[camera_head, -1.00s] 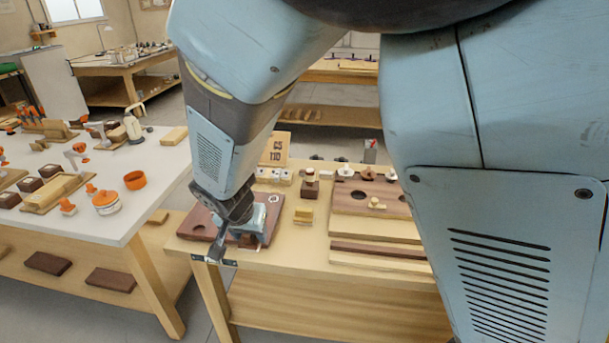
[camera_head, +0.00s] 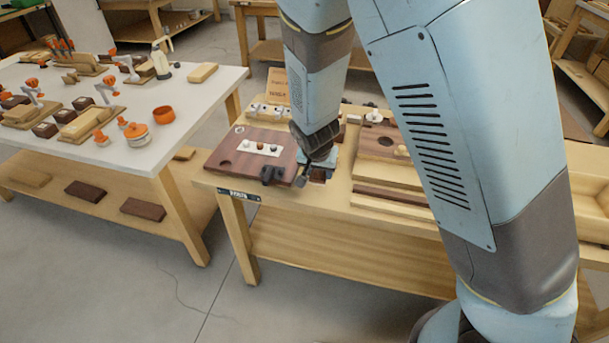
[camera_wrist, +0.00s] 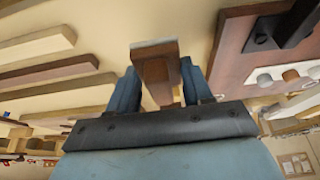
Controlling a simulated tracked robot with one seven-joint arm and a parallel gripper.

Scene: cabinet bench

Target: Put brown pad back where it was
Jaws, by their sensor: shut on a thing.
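My gripper (camera_wrist: 157,88) is shut on a brown block, which I take to be the brown pad (camera_wrist: 158,78). The pad stands out between the two blue fingers in the wrist view, with a pale grey edge at its far end. In the head view my gripper (camera_head: 317,168) is low over the bench, just right of the dark brown board (camera_head: 228,150). A little of the pad (camera_head: 318,175) shows below the fingers. I cannot tell whether the pad touches the bench.
The board carries a white strip (camera_head: 242,146) with several knobs, and a black clamp-like part (camera_head: 273,176) at its front edge. Stacked wooden boards (camera_head: 372,172) lie right of my gripper. A white table (camera_head: 195,95) is at left.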

